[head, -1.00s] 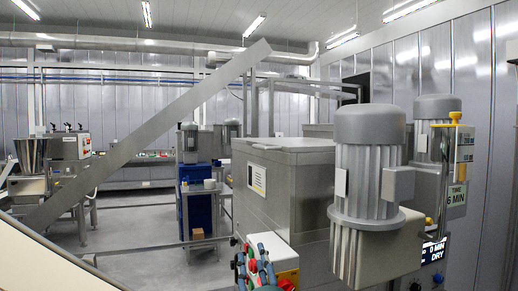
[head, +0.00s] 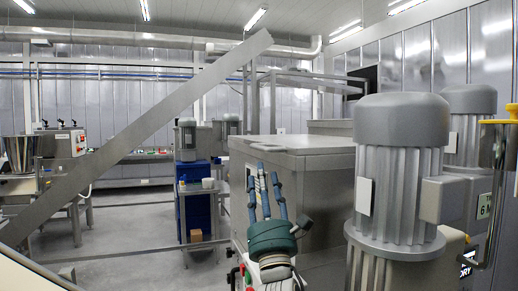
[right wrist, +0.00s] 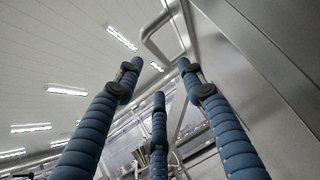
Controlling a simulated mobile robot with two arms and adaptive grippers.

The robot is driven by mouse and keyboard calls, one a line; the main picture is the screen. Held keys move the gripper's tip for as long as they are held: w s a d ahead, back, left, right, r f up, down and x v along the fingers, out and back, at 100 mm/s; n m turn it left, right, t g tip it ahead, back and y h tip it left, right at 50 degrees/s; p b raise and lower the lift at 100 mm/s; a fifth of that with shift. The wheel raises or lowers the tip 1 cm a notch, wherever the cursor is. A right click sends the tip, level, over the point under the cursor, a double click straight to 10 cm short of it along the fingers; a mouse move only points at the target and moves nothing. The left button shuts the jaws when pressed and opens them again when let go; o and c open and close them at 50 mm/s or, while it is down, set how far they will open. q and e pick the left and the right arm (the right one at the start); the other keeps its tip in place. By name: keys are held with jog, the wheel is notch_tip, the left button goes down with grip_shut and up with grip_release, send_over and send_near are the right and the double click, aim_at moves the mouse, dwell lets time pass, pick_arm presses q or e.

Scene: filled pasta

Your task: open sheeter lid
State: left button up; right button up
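A large grey metal machine with a flat lid (head: 300,144) stands in the middle of the head view, and the lid lies closed on its body (head: 315,185). I cannot tell for sure that it is the sheeter. My right gripper (head: 264,182) is in front of the body's near left side, below the lid's edge, its blue fingers spread and pointing up. In the right wrist view the three fingers (right wrist: 160,74) are apart with nothing between them. A bent metal bar handle (right wrist: 152,46) is just beyond the fingertips, beside a metal panel (right wrist: 245,60). My left gripper is not in view.
A large grey motor (head: 400,170) stands close on the right, with a second motor (head: 470,105) behind it. A long slanting metal bar (head: 130,140) crosses the left.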

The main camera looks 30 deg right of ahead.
aim_at(258, 146)
jog(key=p+x, duration=0.1)
jog(key=x, duration=0.1)
jog(key=p+x, duration=0.1)
jog(key=x, duration=0.2)
jog(key=p+x, duration=0.1)
jog(key=x, duration=0.2)
jog(key=shift+s+a+r+p, duration=0.15)
jog(key=shift+r+p, duration=0.15)
jog(key=shift+r, duration=0.25)
jog(key=shift+w+r, duration=0.45)
jog(key=shift+w, duration=0.1)
jog(key=shift+d, duration=0.2)
jog(key=shift+c, duration=0.3)
jog(key=c, duration=0.8)
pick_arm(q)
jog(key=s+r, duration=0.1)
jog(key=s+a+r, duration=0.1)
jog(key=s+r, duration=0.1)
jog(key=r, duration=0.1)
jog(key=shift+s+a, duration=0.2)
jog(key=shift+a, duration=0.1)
pick_arm(e)
grip_shut()
